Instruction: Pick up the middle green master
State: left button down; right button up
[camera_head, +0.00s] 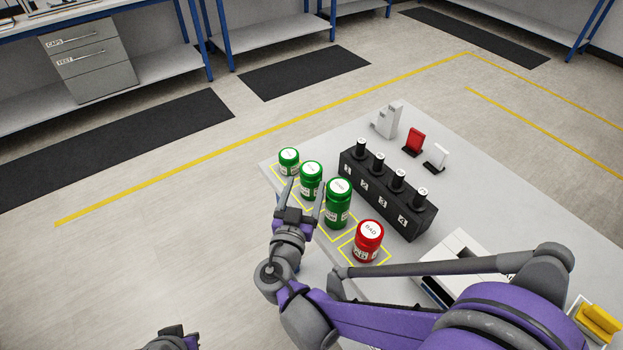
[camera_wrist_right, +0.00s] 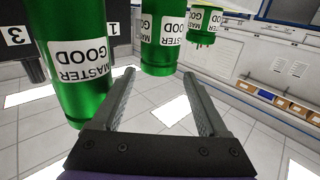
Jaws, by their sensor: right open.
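Three green jars with white lids and "MASTER GOOD" labels stand upright in a row along the table's left edge: a small one (camera_head: 288,161), the middle one (camera_head: 311,183) and a large one (camera_head: 338,206). My right gripper (camera_head: 305,186) is open and empty, its fingers pointing at the middle jar. In the right wrist view the middle jar (camera_wrist_right: 161,50) lies ahead, between the fingertips (camera_wrist_right: 159,72). The large jar (camera_wrist_right: 78,85) is on the left there and the small jar (camera_wrist_right: 205,22) on the right. Part of my left gripper (camera_head: 172,338) shows at the bottom edge, its fingers unclear.
A red "BAD" jar (camera_head: 367,242) stands in front of the large green jar. A black numbered rack (camera_head: 390,205) with several black-capped vials stands to the right. Behind it are red (camera_head: 414,141) and white (camera_head: 435,157) pieces. Floor left of the table is clear.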

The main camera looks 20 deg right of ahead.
aim_at(309, 180)
jog(key=shift+x, duration=3.2)
jog(key=shift+s+f, duration=0.1)
jog(key=shift+f, duration=0.05)
grip_shut()
